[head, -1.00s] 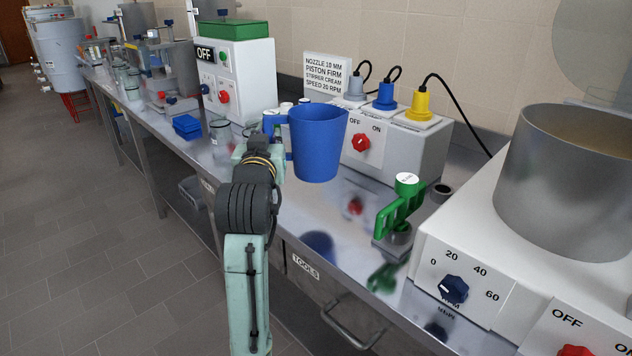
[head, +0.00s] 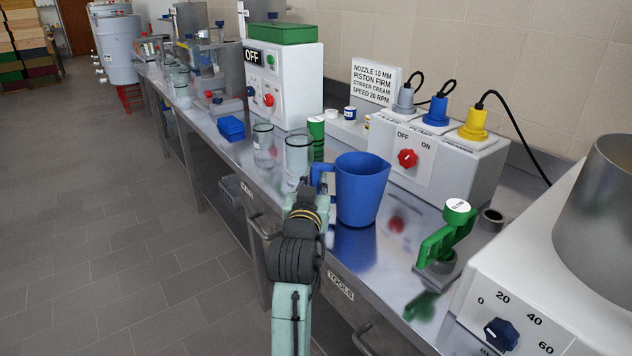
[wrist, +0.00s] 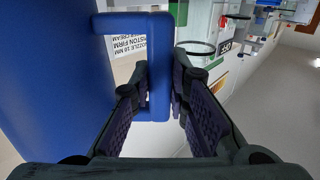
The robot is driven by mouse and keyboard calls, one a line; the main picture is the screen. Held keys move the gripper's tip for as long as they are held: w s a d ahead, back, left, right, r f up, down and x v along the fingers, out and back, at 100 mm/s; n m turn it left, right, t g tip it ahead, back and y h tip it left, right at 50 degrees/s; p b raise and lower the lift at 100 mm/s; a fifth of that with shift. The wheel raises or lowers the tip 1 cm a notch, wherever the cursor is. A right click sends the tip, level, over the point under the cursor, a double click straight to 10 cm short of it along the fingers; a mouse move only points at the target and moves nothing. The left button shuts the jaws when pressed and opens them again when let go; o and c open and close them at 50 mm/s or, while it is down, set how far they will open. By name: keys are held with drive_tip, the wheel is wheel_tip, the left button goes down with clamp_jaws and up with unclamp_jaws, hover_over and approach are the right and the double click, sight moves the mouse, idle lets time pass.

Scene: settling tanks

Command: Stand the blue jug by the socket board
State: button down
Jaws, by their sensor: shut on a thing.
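The blue jug (head: 362,190) is upright above the steel bench, in front of the left end of the socket board (head: 465,170). Its reflection begins close under its base; I cannot tell whether it touches the bench. The socket board is a white box with a red knob and grey, blue and yellow plugs. My gripper (head: 316,190) is shut on the jug's handle, at the jug's left. In the wrist view the handle (wrist: 160,70) sits between both pads of my gripper (wrist: 163,88), and the jug's wall (wrist: 50,90) fills the left.
Glass jars (head: 297,160) and a green cylinder (head: 316,135) stand left of the jug. A green-handled piece (head: 445,240) stands to its right, with a white dial unit (head: 510,300) beyond. Bare bench (head: 395,235) lies between jug and green piece.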

drive_tip(key=shift+f, duration=0.2)
drive_tip(key=shift+f, duration=0.15)
drive_tip(key=c, duration=1.5)
unclamp_jaws()
drive_tip(key=shift+c, duration=0.2)
